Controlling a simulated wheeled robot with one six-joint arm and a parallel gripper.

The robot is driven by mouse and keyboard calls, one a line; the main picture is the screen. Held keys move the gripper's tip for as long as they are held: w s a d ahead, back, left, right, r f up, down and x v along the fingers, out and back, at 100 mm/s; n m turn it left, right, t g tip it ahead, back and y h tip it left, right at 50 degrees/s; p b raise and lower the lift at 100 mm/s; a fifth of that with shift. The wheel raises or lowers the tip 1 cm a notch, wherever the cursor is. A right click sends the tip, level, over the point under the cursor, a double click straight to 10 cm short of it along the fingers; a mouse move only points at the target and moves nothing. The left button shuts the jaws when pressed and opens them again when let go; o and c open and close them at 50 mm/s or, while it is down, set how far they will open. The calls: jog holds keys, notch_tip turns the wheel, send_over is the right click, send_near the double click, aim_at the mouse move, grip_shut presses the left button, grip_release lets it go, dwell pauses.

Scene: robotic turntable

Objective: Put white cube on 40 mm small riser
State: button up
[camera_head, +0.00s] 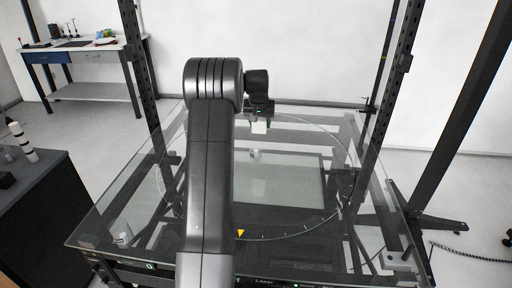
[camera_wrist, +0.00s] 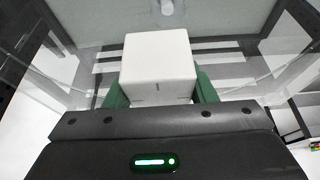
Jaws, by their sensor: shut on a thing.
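The white cube (camera_head: 260,128) is between the green fingers of my gripper (camera_head: 260,123), above the far part of the glass table. In the wrist view the cube (camera_wrist: 158,62) fills the space between the fingers of my gripper (camera_wrist: 156,90), which is shut on it. A small pale round piece (camera_head: 255,153) stands on the glass just below the cube in the head view. It also shows in part at the top edge of the wrist view (camera_wrist: 172,7). It may be the small riser; its height cannot be told.
The glass table (camera_head: 120,208) carries a large thin ring (camera_head: 350,165) around the middle. Another small pale piece (camera_head: 122,234) is near its front left corner. Dark upright posts (camera_head: 392,85) flank the table. A dark cabinet (camera_head: 45,205) stands at the left.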

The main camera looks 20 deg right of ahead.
aim_at(256, 148)
jog(key=shift+w+a, duration=0.25)
jog(key=shift+w, duration=0.75)
jog(key=shift+w+f, duration=0.15)
jog(key=shift+f, duration=0.15)
jog(key=shift+f+p, duration=0.95)
jog(key=shift+f, duration=3.8)
jog(key=o, duration=1)
jog(key=shift+o, duration=0.4)
jog(key=shift+r, duration=0.1)
jog(key=shift+r, duration=0.15)
jog(key=b+v, duration=0.2)
jog(key=v, duration=1)
